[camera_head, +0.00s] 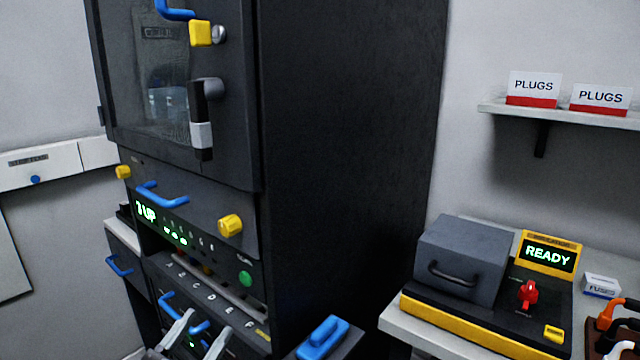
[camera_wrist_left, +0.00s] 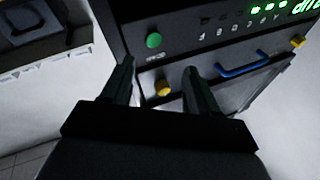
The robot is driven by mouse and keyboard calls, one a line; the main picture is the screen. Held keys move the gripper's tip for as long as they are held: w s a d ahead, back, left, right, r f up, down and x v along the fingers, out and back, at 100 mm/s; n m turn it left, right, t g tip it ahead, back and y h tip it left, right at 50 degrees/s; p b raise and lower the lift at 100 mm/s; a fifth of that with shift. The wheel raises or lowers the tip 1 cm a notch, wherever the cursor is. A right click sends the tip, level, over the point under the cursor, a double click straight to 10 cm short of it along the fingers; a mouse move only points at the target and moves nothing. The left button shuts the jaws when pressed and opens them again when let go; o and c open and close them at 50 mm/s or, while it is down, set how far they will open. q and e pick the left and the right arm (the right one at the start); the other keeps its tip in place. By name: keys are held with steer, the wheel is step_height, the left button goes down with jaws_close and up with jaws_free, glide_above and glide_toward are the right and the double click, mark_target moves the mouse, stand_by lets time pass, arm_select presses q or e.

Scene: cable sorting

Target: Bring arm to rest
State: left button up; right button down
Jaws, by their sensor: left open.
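My left gripper (camera_head: 209,323) shows at the bottom of the head view, its two pale fingers apart and pointing up toward the lower front of the dark cabinet (camera_head: 350,150). In the left wrist view the gripper (camera_wrist_left: 160,72) is open, with nothing between its fingers. I cannot tell whether the fingers touch the panel. My right gripper is not in view.
A bench (camera_head: 395,318) at right holds a grey-lidded box with a handle (camera_head: 460,260), a screen reading READY (camera_head: 549,256) and a fuse box (camera_head: 601,286). A blue handle (camera_head: 322,338) stands near the bottom middle. A shelf (camera_head: 560,113) carries two PLUGS boxes.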

arm_select(q)
steer(key=s+a+f+n+g+y+p, duration=0.1)
steer(key=s+f+n+g+y, duration=0.3)
steer(key=s+f+g, duration=0.5)
steer(key=s+f+y+p, duration=0.1)
steer(key=s+f, duration=1)
steer(key=f, duration=0.2)
steer(key=shift+s+a+f+n, duration=0.3)
steer(key=shift+a+n, duration=0.1)
